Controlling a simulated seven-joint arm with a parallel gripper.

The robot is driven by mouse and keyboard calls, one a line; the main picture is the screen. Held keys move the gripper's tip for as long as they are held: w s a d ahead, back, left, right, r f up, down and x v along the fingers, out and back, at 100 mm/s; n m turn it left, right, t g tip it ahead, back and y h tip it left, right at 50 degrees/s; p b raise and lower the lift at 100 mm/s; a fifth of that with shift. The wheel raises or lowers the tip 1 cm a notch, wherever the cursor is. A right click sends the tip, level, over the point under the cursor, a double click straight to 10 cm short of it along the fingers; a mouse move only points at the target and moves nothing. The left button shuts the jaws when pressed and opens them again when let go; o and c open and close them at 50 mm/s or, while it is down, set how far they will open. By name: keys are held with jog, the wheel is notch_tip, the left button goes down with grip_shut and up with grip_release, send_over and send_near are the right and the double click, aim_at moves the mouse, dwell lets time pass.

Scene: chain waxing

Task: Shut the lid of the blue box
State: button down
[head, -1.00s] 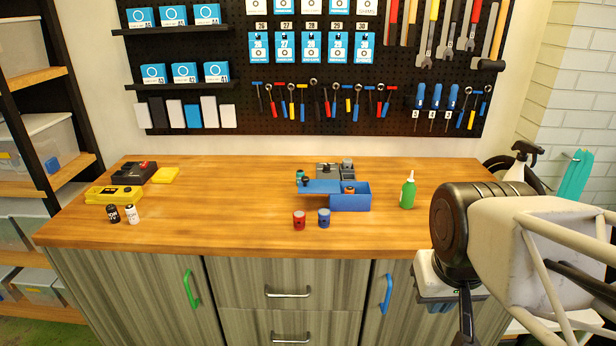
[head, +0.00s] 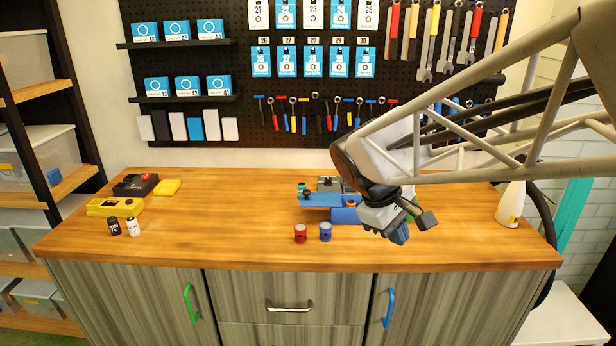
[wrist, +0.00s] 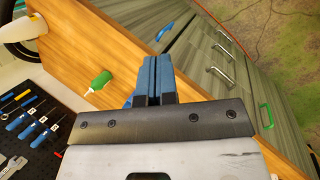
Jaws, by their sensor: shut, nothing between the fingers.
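The blue box (head: 343,216) stands at the middle right of the workbench in the head view. Its blue lid (head: 319,200) sticks out to the left of the body, so the box is open. Small items stand at the lid's left end and in the box. My gripper (head: 400,238) is shut and empty, with blue fingers, over the bench to the right of and nearer than the box. It hides part of the box's right side. In the wrist view the shut fingers (wrist: 152,72) point over the bench; I cannot make out the box there.
A red can (head: 300,234) and a blue can (head: 325,232) stand just in front of the box. A white spray bottle (head: 511,206) stands at right. The bench's left middle (head: 220,220) is clear.

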jog(key=w+a+f+n+t+h, duration=0.1)
jog(key=w+a+f+n+h, duration=0.2)
jog(key=w+a, duration=0.5)
jog(key=w+a+n+h, duration=0.3)
jog(key=w+a+n, duration=0.2)
jog(key=w, duration=0.6)
jog(key=w+a+f+n+t+h, duration=0.1)
jog(key=w+a+f+n+t, duration=0.1)
jog(key=w+a, duration=0.2)
jog(key=w+a+f+n+t+h, duration=0.1)
jog(key=w+a+f+n+t, duration=0.1)
jog(key=a, duration=0.8)
jog(key=w+a+f+n+t+h, duration=0.1)
jog(key=w+a+f+n, duration=0.2)
jog(key=w+a+f, duration=0.1)
jog(key=w+a, duration=0.1)
jog(key=a, duration=0.1)
jog(key=shift+w+a+f+n+t, duration=0.15)
jog(key=shift+w+a+n+t, duration=0.15)
jog(key=shift+w+a+t, duration=0.1)
jog(key=x, duration=1.4)
jog(key=shift+r, duration=0.3)
jog(key=shift+d, duration=0.2)
